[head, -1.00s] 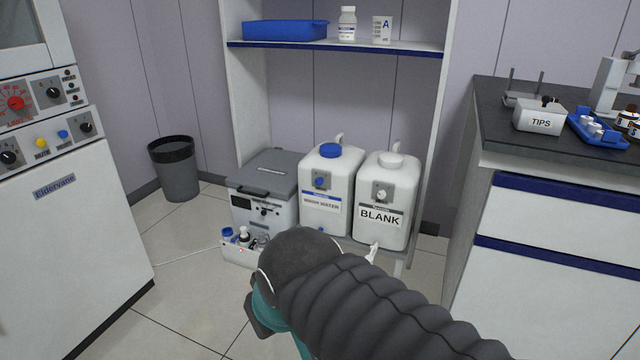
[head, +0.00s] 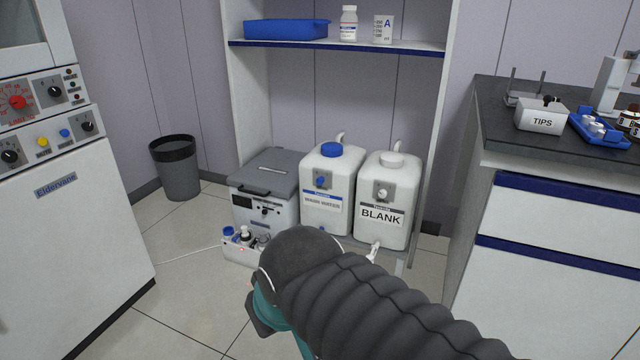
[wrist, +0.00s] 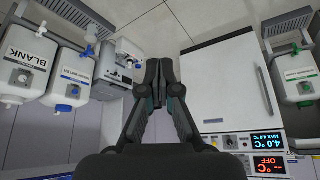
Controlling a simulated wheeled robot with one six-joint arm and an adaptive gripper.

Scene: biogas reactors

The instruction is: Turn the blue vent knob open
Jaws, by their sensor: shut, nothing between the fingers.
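A blue round knob (head: 321,181) sits on a grey plate on the front of the white WASH WATER container (head: 341,203), which has a blue cap. The container stands on the low shelf, left of the BLANK container. In the wrist view the WASH WATER container (wrist: 68,68) is at the left, upside down, and its blue knob (wrist: 75,91) shows small. My gripper (wrist: 158,66) is shut and empty, well apart from the knob.
The BLANK container (head: 399,213) with a pale knob stands close on the right. A grey-lidded box (head: 270,173) is on the left, with a small bottle caddy (head: 240,253) in front. A shelf edge (head: 340,47) runs above. Open floor (head: 190,270) lies left.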

